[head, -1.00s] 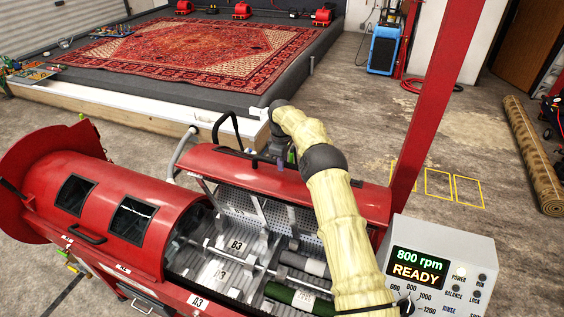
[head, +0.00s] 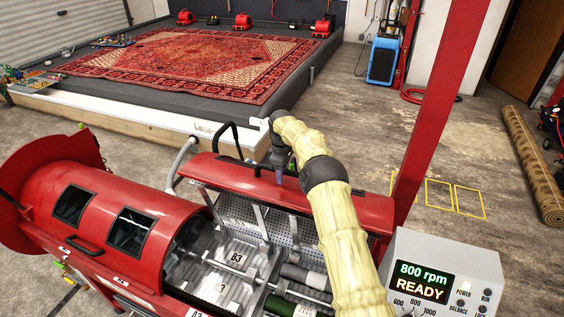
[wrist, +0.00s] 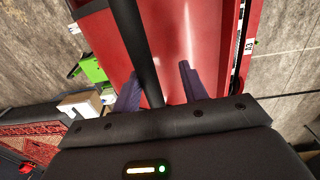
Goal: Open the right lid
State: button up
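The red right lid (head: 345,203) stands raised over the right half of the drum machine in the head view, with the perforated interior (head: 235,262) showing below it. Its red surface also shows in the wrist view (wrist: 165,45). My gripper (wrist: 158,90) is at the lid, its two purple fingers apart. A black handle bar (wrist: 132,40) runs between the fingers in the wrist view, nearer the left finger, with a gap at the right one. Contact is unclear. In the head view my arm hides part of the lid and the interior.
The left lid (head: 100,205), with two dark windows, is shut. A control box (head: 445,255) reading "800 rpm READY" and a red post (head: 440,100) stand right of the lid. A rug (head: 190,65) lies on the platform behind.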

jog(key=shift+a+r+b, duration=0.25)
jog(key=shift+r+b, duration=0.05)
jog(key=shift+r, duration=0.1)
notch_tip(320, 180, up, 11)
jog(key=p, duration=0.1)
jog(key=shift+s+f, duration=0.2)
jog(key=shift+s, duration=0.25)
jog(key=c, duration=0.9)
jog(key=shift+s+a+f+m+b, duration=0.3)
jog(key=shift+a+b, duration=0.2)
jog(key=shift+b, duration=0.6)
jog(key=s+d+f+m+b, duration=0.3)
jog(key=s+f+m+b, duration=0.1)
jog(key=s, duration=0.9)
jog(key=s+d+f+m+t+b, duration=0.1)
jog(key=s+d+f+m+b, duration=0.2)
jog(key=s, duration=1)
jog(key=s+d+f+m+t+b, duration=0.1)
jog(key=s+d+f+m+b, duration=0.2)
jog(key=s, duration=1)
notch_tip(320, 180, down, 8)
jog(key=m+b, duration=0.2)
jog(key=b, duration=0.3)
jog(key=shift+s+r, duration=0.15)
jog(key=shift+s, duration=0.2)
